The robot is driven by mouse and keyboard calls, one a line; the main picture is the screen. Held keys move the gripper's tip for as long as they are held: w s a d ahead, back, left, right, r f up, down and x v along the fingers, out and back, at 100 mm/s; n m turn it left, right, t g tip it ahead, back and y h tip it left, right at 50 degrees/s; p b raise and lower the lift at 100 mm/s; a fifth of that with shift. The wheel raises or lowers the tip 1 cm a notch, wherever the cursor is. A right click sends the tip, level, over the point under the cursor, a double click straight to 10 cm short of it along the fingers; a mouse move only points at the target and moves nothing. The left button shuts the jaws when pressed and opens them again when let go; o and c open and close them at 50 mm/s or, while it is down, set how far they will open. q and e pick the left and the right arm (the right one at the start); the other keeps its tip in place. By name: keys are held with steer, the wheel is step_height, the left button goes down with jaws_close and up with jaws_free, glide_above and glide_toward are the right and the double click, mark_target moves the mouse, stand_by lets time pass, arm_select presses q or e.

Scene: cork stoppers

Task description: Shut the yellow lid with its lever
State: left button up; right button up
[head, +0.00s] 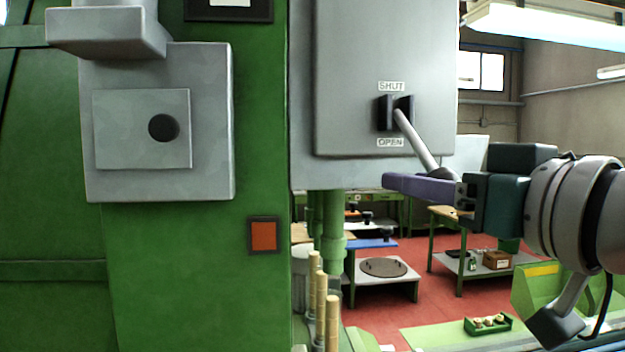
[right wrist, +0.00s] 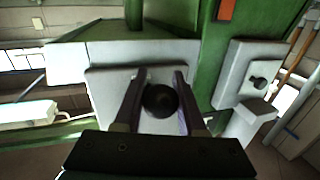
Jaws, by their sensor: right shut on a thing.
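The lever (head: 416,138) is a pale rod that comes out of a black slot on a grey box. It slants down to the right, and its outer end is lower than the OPEN label (head: 390,142). The SHUT label (head: 390,86) is above the slot. My right gripper (head: 392,181) has its purple fingers at the lever's dark knob. In the right wrist view the round black knob (right wrist: 160,100) sits between the two fingers, and the gripper is shut on it. I cannot make out the yellow lid. My left gripper is not in view.
The grey box (head: 345,60) is on a green machine (head: 265,180) with an orange square (head: 263,236). Several pale cork-coloured rods (head: 321,300) stand at the bottom. A small green tray (head: 488,325) holds pale pieces. Work tables stand behind on a red floor.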

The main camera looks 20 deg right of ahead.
jaws_close()
steer(key=shift+a, duration=0.1)
stand_by(0.8)
